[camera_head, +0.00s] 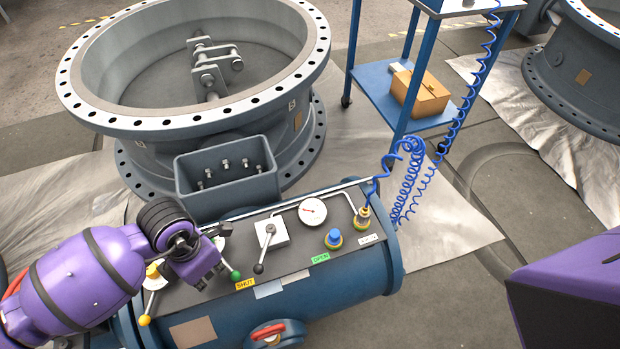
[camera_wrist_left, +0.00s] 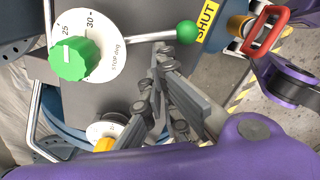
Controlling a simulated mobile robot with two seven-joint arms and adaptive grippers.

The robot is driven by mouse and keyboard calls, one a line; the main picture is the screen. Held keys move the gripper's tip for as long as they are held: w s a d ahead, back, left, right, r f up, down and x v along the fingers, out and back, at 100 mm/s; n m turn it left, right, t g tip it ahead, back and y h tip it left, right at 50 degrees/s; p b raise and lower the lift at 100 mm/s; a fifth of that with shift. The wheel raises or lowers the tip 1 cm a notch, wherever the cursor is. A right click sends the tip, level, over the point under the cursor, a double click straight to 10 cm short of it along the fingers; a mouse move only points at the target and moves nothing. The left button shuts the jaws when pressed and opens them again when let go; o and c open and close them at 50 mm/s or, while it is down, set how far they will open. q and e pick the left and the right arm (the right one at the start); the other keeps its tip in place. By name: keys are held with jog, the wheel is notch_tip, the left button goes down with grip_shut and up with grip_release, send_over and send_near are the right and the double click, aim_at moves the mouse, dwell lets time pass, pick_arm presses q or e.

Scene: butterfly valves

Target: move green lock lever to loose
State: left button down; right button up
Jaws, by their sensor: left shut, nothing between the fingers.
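The green lock lever shows in the left wrist view as a metal rod ending in a green ball (camera_wrist_left: 187,31). The rod runs from a white "STOP deg" dial (camera_wrist_left: 108,60), which carries a green knob (camera_wrist_left: 74,59). In the head view the green ball (camera_head: 235,275) is just right of my left gripper (camera_head: 204,280), which hides much of the dial and rod. My left gripper (camera_wrist_left: 164,58) is shut and empty, its fingertips close to the rod, below and left of the ball. I cannot tell whether they touch it. My right gripper is not in view.
The panel also holds a black-tipped lever (camera_head: 259,268), a gauge (camera_head: 312,212), a blue button (camera_head: 333,238) and a yellow-ball lever (camera_head: 145,320). A red handle (camera_head: 268,331) is on the tank's front. The large valve body (camera_head: 190,125) stands behind.

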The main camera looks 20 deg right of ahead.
pick_arm(q)
jog(key=shift+d, duration=0.1)
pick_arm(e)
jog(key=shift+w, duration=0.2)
pick_arm(q)
jog(key=shift+s+d, duration=0.1)
jog(key=shift+d, duration=0.3)
jog(key=shift+a+r+p, duration=0.2)
jog(key=shift+r+p, duration=1.4)
jog(key=shift+r, duration=0.4)
notch_tip(320, 180, up, 3)
jog(key=shift+s+a+f+p, duration=0.1)
jog(key=shift+s+p, duration=0.05)
jog(key=shift+p, duration=0.95)
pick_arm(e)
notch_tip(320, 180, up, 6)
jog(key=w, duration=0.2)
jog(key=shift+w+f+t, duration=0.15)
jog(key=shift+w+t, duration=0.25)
